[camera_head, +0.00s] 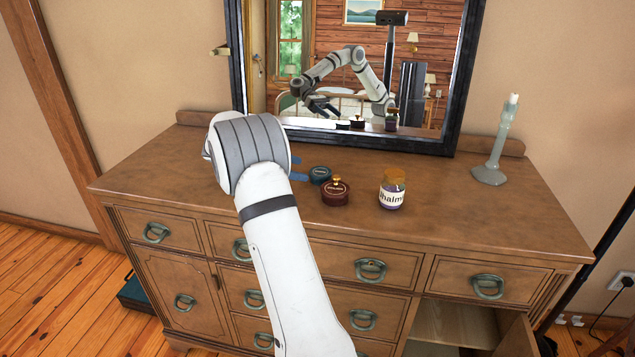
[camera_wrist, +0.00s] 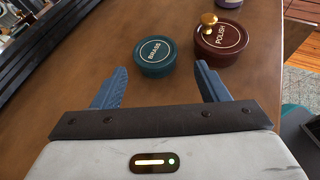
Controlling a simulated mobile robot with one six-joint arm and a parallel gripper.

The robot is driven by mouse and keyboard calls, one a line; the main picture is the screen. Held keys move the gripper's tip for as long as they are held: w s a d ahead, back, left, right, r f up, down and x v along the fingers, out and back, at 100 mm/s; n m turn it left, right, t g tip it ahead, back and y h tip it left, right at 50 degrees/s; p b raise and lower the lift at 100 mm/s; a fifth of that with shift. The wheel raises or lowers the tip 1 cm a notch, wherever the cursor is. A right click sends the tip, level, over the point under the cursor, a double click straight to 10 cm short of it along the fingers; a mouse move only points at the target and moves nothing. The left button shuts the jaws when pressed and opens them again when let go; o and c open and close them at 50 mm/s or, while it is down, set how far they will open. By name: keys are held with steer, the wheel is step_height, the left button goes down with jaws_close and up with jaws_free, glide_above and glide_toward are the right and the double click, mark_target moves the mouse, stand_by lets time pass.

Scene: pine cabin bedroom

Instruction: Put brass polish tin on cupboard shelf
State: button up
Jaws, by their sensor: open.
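A teal round tin (camera_wrist: 156,56) with a label that seems to read "BRASS" lies flat on the dresser top. It also shows in the head view (camera_head: 320,175). Beside it is a dark red round tin (camera_wrist: 221,38) with a brass knob and a label that seems to read "POLISH", also in the head view (camera_head: 335,195). My gripper (camera_wrist: 162,68) is open and empty, its blue fingers spread just short of the teal tin, which lies ahead between them. In the head view my arm partly hides the gripper. The cupboard shelf (camera_head: 455,322) shows through the open door at the dresser's lower right.
An amber-lidded jar (camera_head: 392,190) stands right of the tins. A candlestick (camera_head: 497,145) stands at the far right of the dresser top (camera_head: 460,215). A mirror (camera_head: 455,80) rises behind. The open cupboard door (camera_head: 517,338) juts forward. The dresser's left top is clear.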

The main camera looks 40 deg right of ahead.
mark_target(316, 172)
steer(key=shift+w+d+f, duration=0.25)
steer(key=shift+d+f, duration=0.1)
steer(key=shift+d, duration=0.05)
steer(key=shift+d+f+h, duration=0.1)
steer(key=shift+d+h, duration=0.2)
steer(key=x, duration=0.7)
steer(key=shift+s, duration=0.2)
steer(key=c, duration=0.9)
step_height(316, 172, up, 10)
steer(key=shift+p, duration=0.3)
steer(key=shift+s, duration=0.1)
